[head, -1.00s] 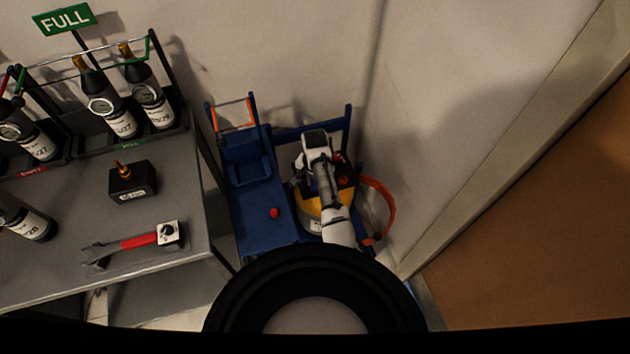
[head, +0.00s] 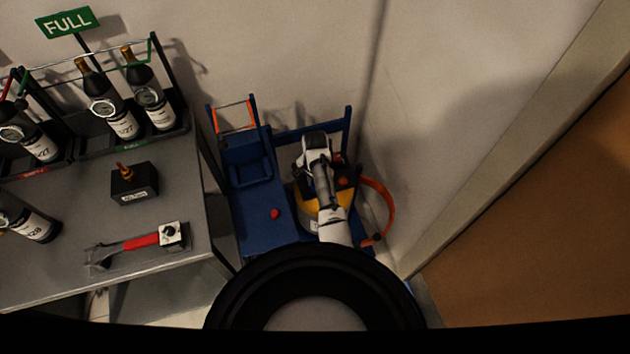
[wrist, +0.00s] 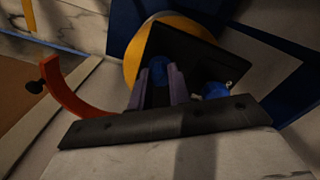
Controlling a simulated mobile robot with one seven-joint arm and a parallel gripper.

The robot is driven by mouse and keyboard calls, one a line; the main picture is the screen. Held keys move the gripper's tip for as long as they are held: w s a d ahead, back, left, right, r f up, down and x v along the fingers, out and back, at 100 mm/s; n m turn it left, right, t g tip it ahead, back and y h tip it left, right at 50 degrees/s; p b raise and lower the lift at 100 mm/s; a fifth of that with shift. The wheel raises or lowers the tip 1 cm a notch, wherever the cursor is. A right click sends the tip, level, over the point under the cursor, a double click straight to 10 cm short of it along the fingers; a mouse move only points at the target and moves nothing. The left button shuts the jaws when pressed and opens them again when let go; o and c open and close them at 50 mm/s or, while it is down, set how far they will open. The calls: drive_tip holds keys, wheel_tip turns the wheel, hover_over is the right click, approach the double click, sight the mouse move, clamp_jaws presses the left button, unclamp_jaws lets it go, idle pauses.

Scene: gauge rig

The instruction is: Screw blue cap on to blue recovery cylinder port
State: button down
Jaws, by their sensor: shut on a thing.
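The recovery cylinder (head: 303,207) has a yellow upper body with a dark top and stands on a blue cart at the centre of the head view. In the wrist view its yellow edge (wrist: 136,58) and black top (wrist: 198,58) show close beyond my gripper (wrist: 158,82). My gripper is shut on a blue piece (wrist: 160,68), apparently the blue cap, between its two fingers. Another blue rounded part (wrist: 214,91) shows just right of the fingers. Whether the held piece touches a port is hidden. In the head view my gripper (head: 317,143) is over the cylinder, its fingertips hidden.
The blue cart (head: 262,232) carries a red knob or cap (head: 275,213). An orange band (head: 385,205) curves out right of the cylinder. A grey table (head: 80,265) with bottles, a black block (head: 134,182) and a red-handled tool (head: 140,241) stands left. Walls are close behind and right.

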drive_tip(key=m, duration=0.3)
drive_tip(key=shift+f, duration=0.1)
drive_tip(key=shift+p, duration=0.3)
drive_tip(key=shift+a+m+p, duration=0.1)
drive_tip(key=shift+m+p, duration=0.25)
drive_tip(key=shift+m, duration=0.75)
drive_tip(key=m, duration=0.3)
drive_tip(key=shift+s+m+p, duration=0.1)
drive_tip(key=shift+m+p, duration=0.4)
drive_tip(key=shift+m, duration=0.6)
drive_tip(key=m, duration=0.3)
